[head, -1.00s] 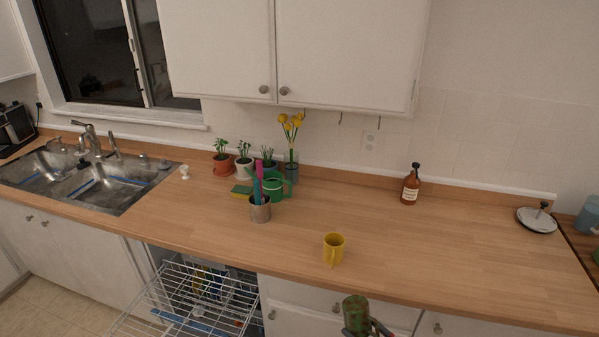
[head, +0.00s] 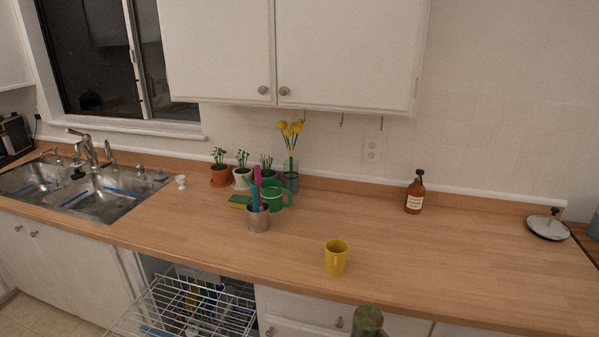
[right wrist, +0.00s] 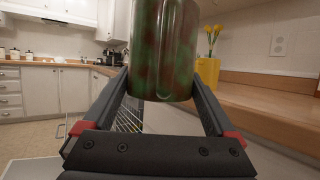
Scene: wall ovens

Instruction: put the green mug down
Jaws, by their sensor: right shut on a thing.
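The green mug, mottled green and brown, shows at the bottom edge of the head view (head: 367,322) and large in the right wrist view (right wrist: 165,45). My right gripper (right wrist: 160,88) is shut on it, with a finger on each side. The mug is upright, in front of the counter's front edge and apart from the wooden countertop (head: 440,255). Its lower part is cut off in the head view, and its top is cut off in the wrist view. My left gripper is in neither view.
A yellow mug (head: 336,258) stands near the counter's front edge. Behind it are a utensil cup (head: 257,219), a green watering can (head: 274,196), potted plants and a brown bottle (head: 415,193). An open dishwasher rack (head: 190,305) juts out below. The counter's right-hand middle is clear.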

